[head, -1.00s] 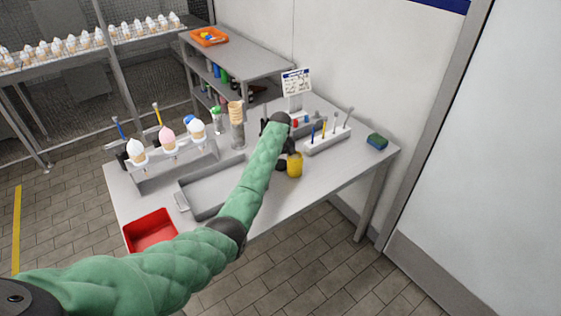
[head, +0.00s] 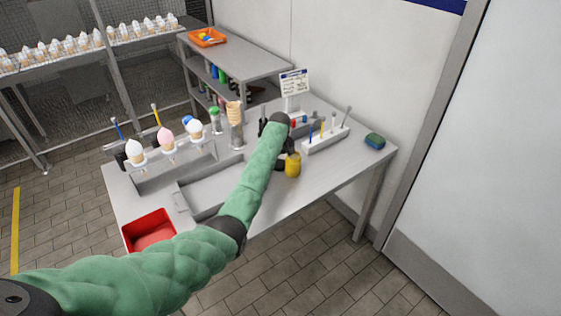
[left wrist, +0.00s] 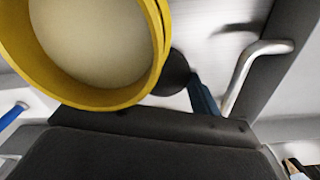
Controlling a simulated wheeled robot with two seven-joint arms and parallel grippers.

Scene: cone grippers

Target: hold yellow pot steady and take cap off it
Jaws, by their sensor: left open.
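The yellow pot (head: 293,166) stands upright on the grey table, just right of my left gripper. In the left wrist view, its round yellow rim (left wrist: 160,45) is close up, around a pale cream-coloured face. I cannot tell whether that face is a cap or the pot's inside. My left gripper (head: 277,152) is open, its dark parts beside the pot and partly hidden by my green arm. In the left wrist view, a broad dark gripper part lies just below the pot. I cannot tell whether it touches. My right gripper is not in view.
A red bin (head: 149,231) and a shallow grey tray (head: 188,201) are left of my arm.

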